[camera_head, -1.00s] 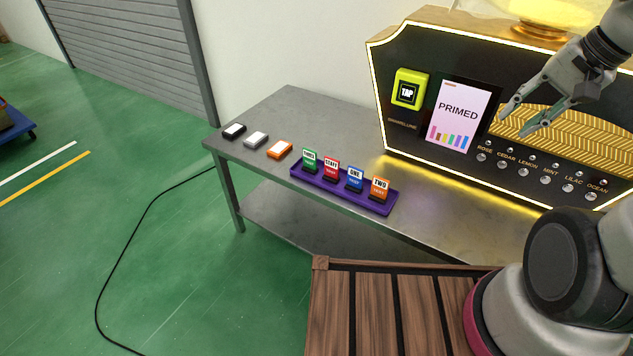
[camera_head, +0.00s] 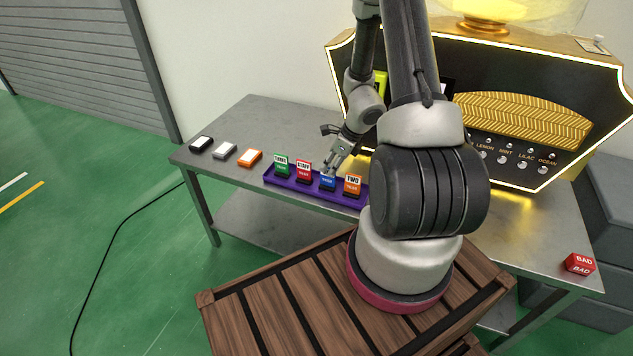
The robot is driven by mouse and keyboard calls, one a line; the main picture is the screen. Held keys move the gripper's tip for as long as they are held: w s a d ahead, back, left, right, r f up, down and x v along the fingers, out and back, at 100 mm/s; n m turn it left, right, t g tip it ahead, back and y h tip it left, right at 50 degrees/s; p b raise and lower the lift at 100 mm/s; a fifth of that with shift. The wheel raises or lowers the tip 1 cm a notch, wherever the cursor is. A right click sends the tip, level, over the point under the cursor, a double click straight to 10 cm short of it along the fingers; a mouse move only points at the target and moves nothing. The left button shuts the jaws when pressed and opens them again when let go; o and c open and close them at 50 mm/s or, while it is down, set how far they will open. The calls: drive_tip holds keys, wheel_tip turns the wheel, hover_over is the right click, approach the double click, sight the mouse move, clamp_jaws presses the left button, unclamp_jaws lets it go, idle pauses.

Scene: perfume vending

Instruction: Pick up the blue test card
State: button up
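The blue card (camera_head: 327,184) stands upright in the purple tray (camera_head: 284,187), between the red card (camera_head: 304,172) and the orange card (camera_head: 352,186). The green card (camera_head: 281,166) stands at the tray's left end. My gripper (camera_head: 331,172) is right at the top of the blue card, pointing down, and its fingers cover the card's upper part. The fingers are small here, and I cannot tell whether they are closed on the card.
Black (camera_head: 201,144), grey (camera_head: 223,151) and orange (camera_head: 250,158) blocks lie left of the tray on the metal table (camera_head: 262,120). The vending machine (camera_head: 600,80) stands behind, partly hidden by my arm. A red BAD block (camera_head: 580,264) sits at the table's right end.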

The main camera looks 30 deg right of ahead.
sight(324, 184)
drive_tip(key=x, duration=0.7)
drive_tip(key=shift+s, duration=0.1)
drive_tip(key=shift+r, duration=0.1)
drive_tip(key=shift+c, duration=0.4)
clamp_jaws()
